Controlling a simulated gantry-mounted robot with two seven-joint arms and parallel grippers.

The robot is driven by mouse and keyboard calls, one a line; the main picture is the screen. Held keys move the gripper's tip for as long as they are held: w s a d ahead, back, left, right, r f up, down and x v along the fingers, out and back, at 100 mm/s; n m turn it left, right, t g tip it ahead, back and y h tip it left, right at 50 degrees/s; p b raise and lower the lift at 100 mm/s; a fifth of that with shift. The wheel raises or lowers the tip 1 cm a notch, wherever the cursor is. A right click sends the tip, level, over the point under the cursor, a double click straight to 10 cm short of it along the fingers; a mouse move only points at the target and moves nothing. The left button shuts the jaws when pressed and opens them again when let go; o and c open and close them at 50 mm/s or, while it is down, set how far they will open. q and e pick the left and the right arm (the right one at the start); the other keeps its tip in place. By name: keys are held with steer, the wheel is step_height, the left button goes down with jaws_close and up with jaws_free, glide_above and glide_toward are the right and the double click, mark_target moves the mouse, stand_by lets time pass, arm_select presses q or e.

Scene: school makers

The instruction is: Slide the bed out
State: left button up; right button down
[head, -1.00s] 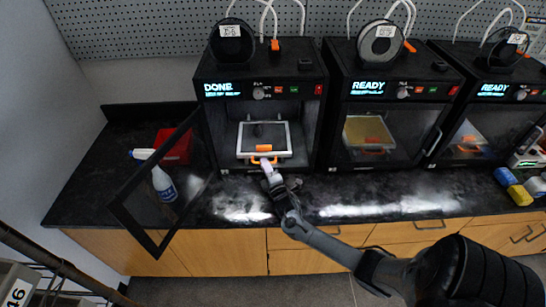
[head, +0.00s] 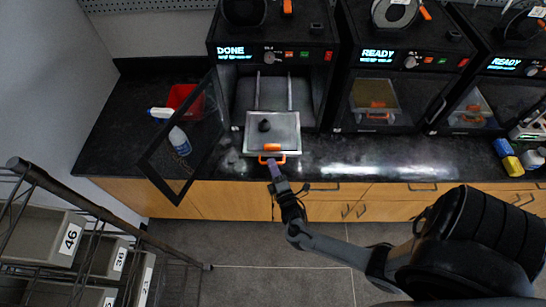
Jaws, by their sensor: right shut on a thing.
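The print bed (head: 287,137) is a grey plate with a light rim and an orange handle (head: 272,159) at its front. It sticks out of the open left printer (head: 275,52), whose screen reads DONE, and lies over the black counter's front part. Two rails (head: 290,92) show behind it inside the printer. A small dark printed object (head: 264,125) and an orange piece (head: 272,147) are on the bed. My right gripper (head: 273,168) is shut on the orange handle from the front; its fingertips are partly hidden. My left gripper is not in view.
The printer's glass door (head: 185,140) stands open to the left. A spray bottle (head: 180,142) and a red bin (head: 186,98) are behind it. Two closed printers reading READY (head: 378,90) stand to the right. A wire rack (head: 70,236) is at lower left. The floor in front is clear.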

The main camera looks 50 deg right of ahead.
steer(key=shift+a+r, duration=0.15)
steer(key=shift+r, duration=0.05)
steer(key=c, duration=1.4)
jaws_free()
steer(key=shift+c, duration=0.2)
steer(key=shift+o, duration=1.1)
steer(key=shift+s+a+f, duration=0.15)
steer(key=shift+s, duration=0.05)
steer(key=v, duration=1)
steer(key=shift+s+a, duration=0.15)
steer(key=shift+s, duration=0.15)
